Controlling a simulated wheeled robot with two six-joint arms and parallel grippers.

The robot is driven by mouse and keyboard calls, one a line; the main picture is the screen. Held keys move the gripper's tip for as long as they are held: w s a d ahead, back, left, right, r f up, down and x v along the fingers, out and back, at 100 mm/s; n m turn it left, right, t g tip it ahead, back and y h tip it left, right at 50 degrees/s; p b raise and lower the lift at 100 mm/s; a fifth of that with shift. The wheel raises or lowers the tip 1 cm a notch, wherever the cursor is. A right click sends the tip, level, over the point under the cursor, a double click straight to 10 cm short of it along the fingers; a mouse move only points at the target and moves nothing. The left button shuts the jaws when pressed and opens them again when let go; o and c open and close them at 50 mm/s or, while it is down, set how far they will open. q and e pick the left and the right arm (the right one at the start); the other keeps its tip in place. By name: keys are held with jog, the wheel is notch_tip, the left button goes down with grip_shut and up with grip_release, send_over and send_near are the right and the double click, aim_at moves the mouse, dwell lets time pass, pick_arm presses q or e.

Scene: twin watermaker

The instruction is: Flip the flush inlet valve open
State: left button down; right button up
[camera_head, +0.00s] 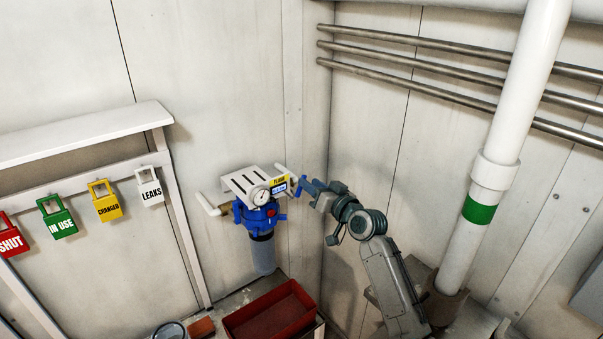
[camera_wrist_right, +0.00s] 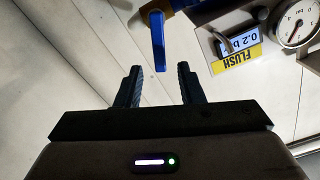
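The flush inlet valve's blue lever (camera_wrist_right: 157,42) shows in the right wrist view, hanging from a brass fitting (camera_wrist_right: 183,4) beside a yellow FLUSH tag (camera_wrist_right: 236,59). In the head view the FLUSH tag (camera_head: 280,181) is on the right side of the blue filter housing (camera_head: 258,215). My right gripper (camera_wrist_right: 159,68) is open, its two dark fingers apart. The lever's free end appears between the fingertips in the picture, with gaps on both sides. In the head view my right gripper (camera_head: 311,186) is just right of the tag. My left gripper is not in view.
A round pressure gauge (camera_head: 260,195) and a white slotted bracket (camera_head: 248,180) sit at the housing. A white pipe (camera_head: 207,204) sticks out left. A red tray (camera_head: 270,318) lies below. Coloured tags hang on a left rack (camera_head: 91,160). A thick white pipe (camera_head: 510,130) stands right.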

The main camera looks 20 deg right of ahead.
jog(key=p+x, duration=0.1)
jog(key=x, duration=0.5)
jog(key=shift+w, duration=0.1)
grip_shut()
